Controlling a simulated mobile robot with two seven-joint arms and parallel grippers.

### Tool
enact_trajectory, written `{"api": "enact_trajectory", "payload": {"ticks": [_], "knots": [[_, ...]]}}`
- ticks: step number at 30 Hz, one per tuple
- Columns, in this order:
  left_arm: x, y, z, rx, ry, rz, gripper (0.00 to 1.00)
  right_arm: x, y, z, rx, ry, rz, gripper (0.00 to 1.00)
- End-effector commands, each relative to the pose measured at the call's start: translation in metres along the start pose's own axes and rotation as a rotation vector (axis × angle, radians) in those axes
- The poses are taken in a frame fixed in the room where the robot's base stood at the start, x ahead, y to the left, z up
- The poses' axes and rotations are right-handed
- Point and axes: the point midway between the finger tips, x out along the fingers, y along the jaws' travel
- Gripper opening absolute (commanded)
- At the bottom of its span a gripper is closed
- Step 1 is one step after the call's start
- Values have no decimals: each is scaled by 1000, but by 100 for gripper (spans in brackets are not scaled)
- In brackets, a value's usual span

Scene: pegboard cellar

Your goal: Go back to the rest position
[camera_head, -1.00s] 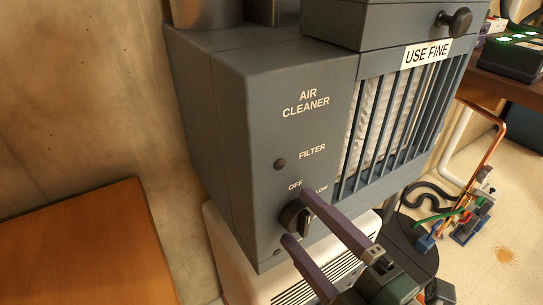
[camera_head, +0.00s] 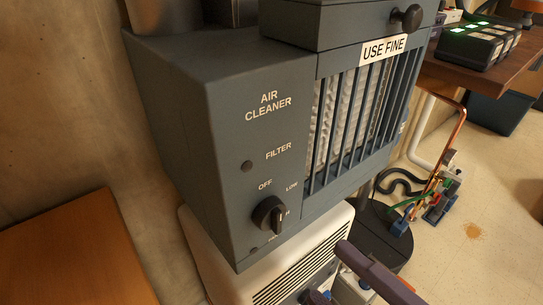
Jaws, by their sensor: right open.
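My right gripper (camera_head: 325,270) is at the bottom edge, right of centre, with its two dark fingers spread apart and nothing between them. It is below and to the right of the black knob (camera_head: 268,215) on the air cleaner (camera_head: 215,130), and clear of it. The knob sits among the printed words OFF and LOW; other marks beside it are partly hidden. The rest of my right arm is mostly cut off by the picture edge. My left gripper is not in view.
A white vented unit (camera_head: 215,270) stands under the air cleaner. A wooden surface (camera_head: 70,260) is at the lower left. A round black stand (camera_head: 385,240) and a copper pipe assembly (camera_head: 445,160) are at the right. A brown table (camera_head: 470,75) holds a charger-like box (camera_head: 480,45).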

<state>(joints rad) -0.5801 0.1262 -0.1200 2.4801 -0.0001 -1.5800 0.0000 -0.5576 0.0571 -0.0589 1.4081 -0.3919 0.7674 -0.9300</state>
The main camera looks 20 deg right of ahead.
Motion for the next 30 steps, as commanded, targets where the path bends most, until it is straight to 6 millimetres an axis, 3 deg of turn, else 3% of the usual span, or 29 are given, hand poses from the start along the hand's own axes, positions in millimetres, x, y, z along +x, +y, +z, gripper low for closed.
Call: {"api": "enact_trajectory", "payload": {"ticks": [13, 16, 20, 24, 30], "knots": [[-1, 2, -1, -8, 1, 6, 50, 0, 1, 0, 0, -1, -1, 86], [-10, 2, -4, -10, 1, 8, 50, 3, 11, 2, 19, -27, -16, 86], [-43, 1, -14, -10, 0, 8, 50, 16, 46, 12, 117, -145, -85, 86], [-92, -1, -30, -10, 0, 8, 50, 25, 98, 25, 325, -357, -191, 86], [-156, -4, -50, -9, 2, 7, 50, 8, 162, 18, 671, -673, -341, 86]]}}
